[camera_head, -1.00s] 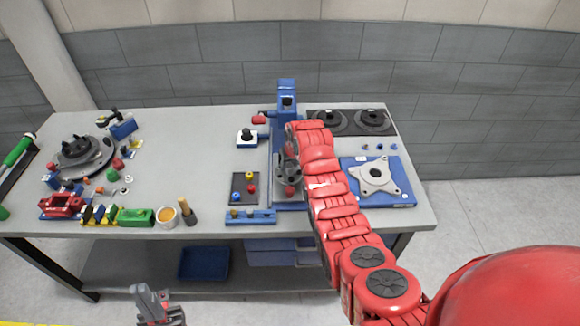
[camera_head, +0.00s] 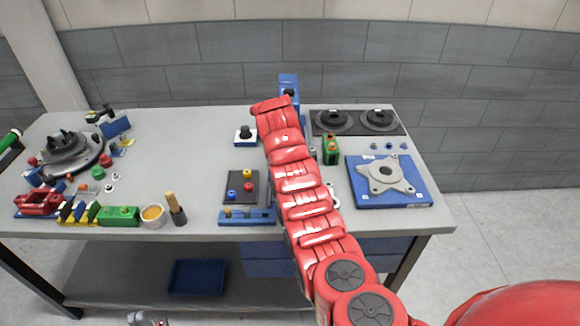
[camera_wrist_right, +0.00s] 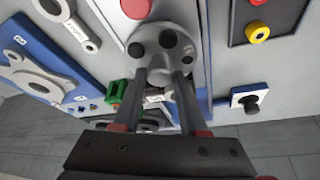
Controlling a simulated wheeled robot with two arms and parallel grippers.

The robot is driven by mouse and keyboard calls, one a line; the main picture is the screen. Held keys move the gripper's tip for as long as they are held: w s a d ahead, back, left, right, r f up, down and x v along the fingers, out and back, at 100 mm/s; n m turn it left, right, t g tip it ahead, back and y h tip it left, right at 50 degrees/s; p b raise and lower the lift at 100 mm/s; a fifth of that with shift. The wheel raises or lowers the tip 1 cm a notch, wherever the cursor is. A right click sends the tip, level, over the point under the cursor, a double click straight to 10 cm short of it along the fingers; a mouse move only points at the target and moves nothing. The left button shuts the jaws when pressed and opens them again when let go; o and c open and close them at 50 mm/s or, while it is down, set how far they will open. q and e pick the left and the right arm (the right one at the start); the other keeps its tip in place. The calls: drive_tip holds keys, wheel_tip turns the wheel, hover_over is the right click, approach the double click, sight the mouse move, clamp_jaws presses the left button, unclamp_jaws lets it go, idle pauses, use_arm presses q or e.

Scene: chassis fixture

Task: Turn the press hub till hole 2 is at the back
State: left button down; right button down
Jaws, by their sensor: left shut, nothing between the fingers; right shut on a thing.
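The press hub (camera_wrist_right: 172,28) is a grey round part with several dark holes, in the upper middle of the right wrist view. I cannot read any hole numbers. My right gripper (camera_wrist_right: 168,74) is at the hub's near edge, its two dark fingers shut on a grey part of the hub. In the head view my red right arm covers the hub; only the top of the blue press (camera_head: 289,84) shows behind it. My left gripper (camera_head: 148,320) is cut off by the bottom edge of the head view, away from the bench, shut and empty.
A blue board with a grey flange (camera_head: 388,178) lies right of my arm, near a green block (camera_head: 330,150). A dark tray with coloured knobs (camera_head: 240,187) and a black-knobbed block (camera_head: 245,135) lie left. The bench's middle left is clear.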

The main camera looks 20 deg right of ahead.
idle(0.3)
drive_tip(key=shift+c, duration=2.2)
unclamp_jaws()
drive_tip(key=b+v, duration=0.3)
drive_tip(key=v, duration=1.4)
drive_tip(key=shift+r+b, duration=0.2)
drive_tip(key=shift+b, duration=0.15)
drive_tip(key=shift+w+a, duration=0.1)
drive_tip(key=shift+a, duration=0.05)
